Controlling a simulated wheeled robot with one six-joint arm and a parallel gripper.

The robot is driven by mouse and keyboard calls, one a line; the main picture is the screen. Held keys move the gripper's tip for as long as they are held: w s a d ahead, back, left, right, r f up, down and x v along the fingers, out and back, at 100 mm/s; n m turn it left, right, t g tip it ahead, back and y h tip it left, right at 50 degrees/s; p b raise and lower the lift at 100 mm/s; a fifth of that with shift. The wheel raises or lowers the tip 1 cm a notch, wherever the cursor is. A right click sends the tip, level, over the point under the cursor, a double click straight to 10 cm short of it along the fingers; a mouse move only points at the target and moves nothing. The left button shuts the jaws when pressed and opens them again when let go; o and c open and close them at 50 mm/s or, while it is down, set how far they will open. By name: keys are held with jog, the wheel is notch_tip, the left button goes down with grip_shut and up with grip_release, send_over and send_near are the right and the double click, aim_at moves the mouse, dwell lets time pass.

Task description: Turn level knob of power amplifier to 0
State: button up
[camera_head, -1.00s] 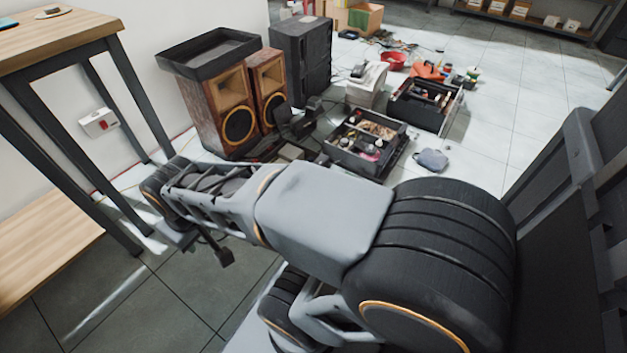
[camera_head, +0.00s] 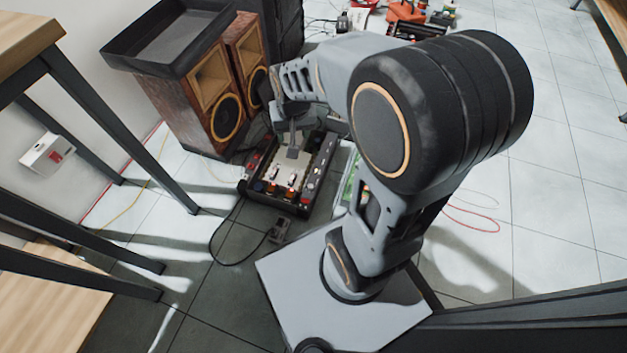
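A black open-topped electronic unit (camera_head: 277,197), which looks like the power amplifier, lies on the floor in front of the speakers. Circuit parts show inside it. I cannot make out the level knob at this size. My gripper (camera_head: 293,150) points down above the far part of this unit. Its fingers are small and partly merge with the unit behind them, so I cannot tell if they are open or touching anything. My arm covers the area to the right of and behind the unit.
Two wooden speakers (camera_head: 190,112) stand behind left, with a black tray (camera_head: 168,45) on top. A table (camera_head: 30,40) and wooden bench (camera_head: 50,310) are at left. A black cable (camera_head: 212,240) loops on the floor. A green circuit board (camera_head: 350,185) lies right of the unit. Right floor is mostly clear.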

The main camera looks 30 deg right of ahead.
jog(key=w+d+f+m+p, duration=0.1)
jog(key=w+d+f+m, duration=0.2)
jog(key=w+f, duration=0.3)
jog(key=m+g+p, duration=0.2)
jog(key=m+p, duration=0.1)
jog(key=m, duration=0.3)
send_over(310, 186)
notch_tip(310, 186, down, 26)
notch_tip(310, 186, down, 13)
jog(key=b, duration=0.6)
jog(key=shift+d+f, duration=0.1)
jog(key=shift+f, duration=0.1)
jog(key=shift+c, duration=0.2)
jog(key=c, duration=0.9)
